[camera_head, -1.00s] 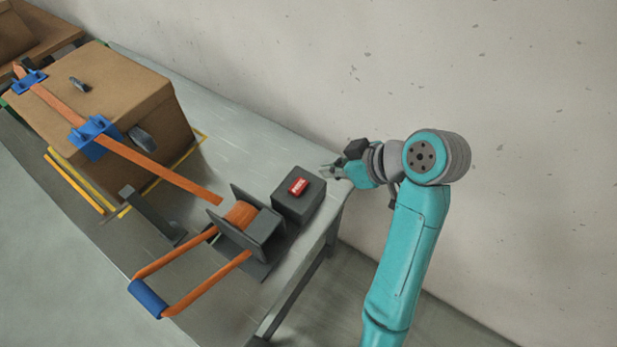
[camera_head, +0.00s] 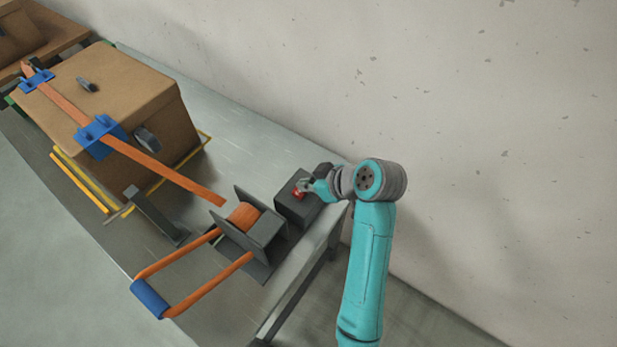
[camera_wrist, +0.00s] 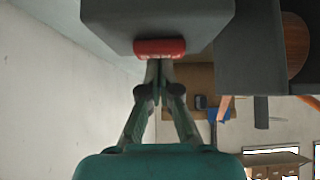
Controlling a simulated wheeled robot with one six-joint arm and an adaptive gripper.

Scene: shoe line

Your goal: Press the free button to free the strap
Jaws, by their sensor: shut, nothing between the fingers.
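The red free button (camera_head: 299,194) sits on top of a dark grey box (camera_head: 291,212) at the near end of the table. In the wrist view the red button (camera_wrist: 160,48) is directly at the fingertips. My gripper (camera_head: 303,186) is shut and empty, with its tips at the button; whether they touch or press it I cannot tell. The orange strap (camera_head: 160,168) runs from the cardboard box (camera_head: 110,85) toward the grey winch (camera_head: 247,225), where orange strap is wound on the spool.
An orange lever with a blue grip (camera_head: 150,298) sticks out from the winch. Blue brackets (camera_head: 97,136) hold the strap on the cardboard box. A dark post (camera_head: 150,215) stands on the table (camera_head: 240,130). A wall rises behind.

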